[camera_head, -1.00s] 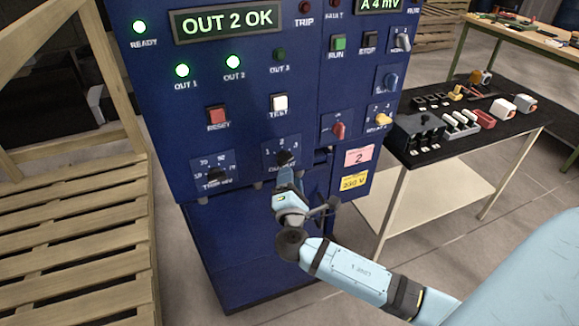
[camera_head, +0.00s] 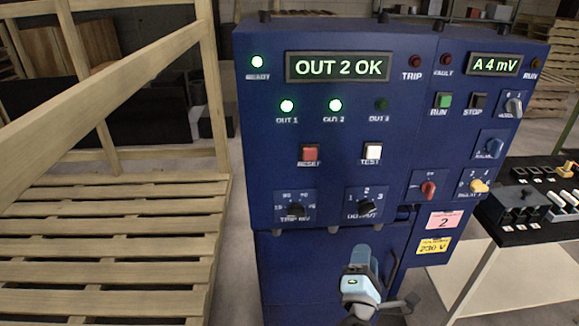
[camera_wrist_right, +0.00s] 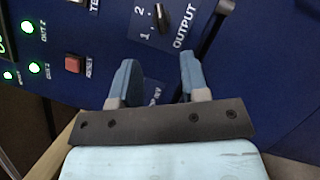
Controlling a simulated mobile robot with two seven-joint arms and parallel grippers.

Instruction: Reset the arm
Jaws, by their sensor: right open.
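My right gripper (camera_head: 362,262) is in front of the blue cabinet (camera_head: 290,180), below the black OUTPUT knob (camera_head: 366,207). In the right wrist view its two blue fingers (camera_wrist_right: 152,82) are apart with nothing between them. The OUTPUT knob (camera_wrist_right: 162,18) shows beyond the fingertips, apart from them. The display (camera_head: 338,67) reads OUT 2 OK. The READY, OUT 1 and OUT 2 lamps are lit green; OUT 3 is dark. My left gripper is not in view.
A red RESET button (camera_head: 310,153) and a white TEST button (camera_head: 373,150) sit above the knobs. A wooden pallet rack (camera_head: 110,240) stands at the left. A black-topped table (camera_head: 505,236) with small parts is at the right.

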